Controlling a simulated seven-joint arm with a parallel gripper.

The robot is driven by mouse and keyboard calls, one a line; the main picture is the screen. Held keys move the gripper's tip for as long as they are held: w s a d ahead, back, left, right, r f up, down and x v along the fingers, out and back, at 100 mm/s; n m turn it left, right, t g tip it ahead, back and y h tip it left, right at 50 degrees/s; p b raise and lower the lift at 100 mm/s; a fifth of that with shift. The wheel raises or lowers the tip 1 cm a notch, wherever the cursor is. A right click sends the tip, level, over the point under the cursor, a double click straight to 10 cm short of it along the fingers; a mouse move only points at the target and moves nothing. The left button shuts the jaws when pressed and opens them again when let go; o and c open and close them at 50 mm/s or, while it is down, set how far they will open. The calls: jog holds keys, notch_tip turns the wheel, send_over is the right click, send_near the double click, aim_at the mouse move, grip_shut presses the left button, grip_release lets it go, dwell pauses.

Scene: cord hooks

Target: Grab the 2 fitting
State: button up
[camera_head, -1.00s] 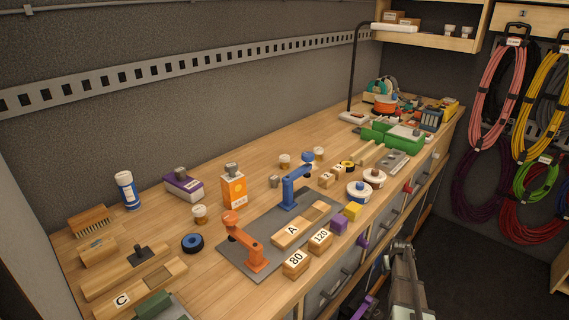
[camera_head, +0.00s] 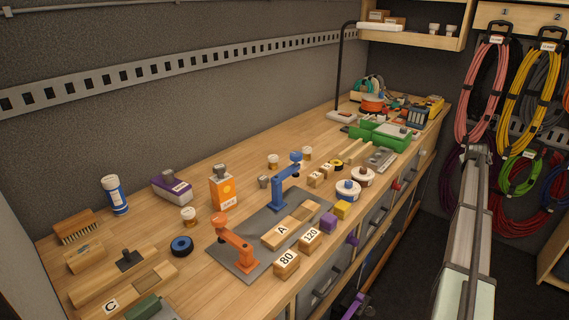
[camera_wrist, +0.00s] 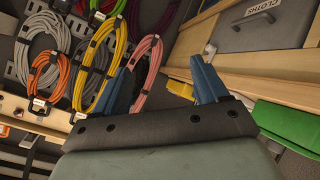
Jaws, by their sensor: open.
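A label reading 2 (camera_head: 557,17) shows on the light wooden panel at the top right of the head view, right of a label reading 1 (camera_head: 505,12). I cannot tell which object is the 2 fitting. My gripper (camera_head: 478,152) is at the right of the head view, off the bench's front edge and in front of the hanging cords. In the wrist view my gripper (camera_wrist: 163,82) has its two blue fingers wide apart, with nothing between them.
Coiled pink (camera_head: 491,90) and yellow (camera_head: 530,90) cords hang on the right wall; several coils also show in the wrist view (camera_wrist: 100,65). The wooden bench (camera_head: 140,220) is crowded with blocks, clamps and bottles. A grey CLOTHS bin (camera_wrist: 262,27) sits in wood at the wrist view's upper right.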

jog(key=w+a+r, duration=0.3)
jog(key=w+r, duration=0.1)
jog(key=w+a+r+n+y, duration=0.1)
jog(key=w+a, duration=0.2)
jog(key=a, duration=0.3)
jog(key=w+a+g+y, duration=0.1)
jog(key=w+a, duration=0.2)
jog(key=a, duration=0.3)
jog(key=w+a+r+n+y, duration=0.1)
jog(key=w+a+y, duration=0.15)
jog(key=a, duration=0.45)
notch_tip(320, 180, up, 6)
jog(key=f+n+g+y, duration=0.1)
jog(key=n+g+y, duration=0.35)
jog(key=g, duration=0.25)
send_over(273, 156)
jog(key=s, duration=0.1)
jog(key=h, duration=0.1)
jog(key=f, duration=0.7)
jog(key=shift+a, duration=0.2)
jog(key=shift+w+d+f, duration=0.1)
jog(key=shift+w+f, duration=0.1)
jog(key=shift+f, duration=1.25)
jog(key=shift+w+d+f, duration=0.1)
jog(key=shift+w+f, duration=0.05)
jog(key=shift+f, duration=1.25)
jog(key=shift+c, duration=0.3)
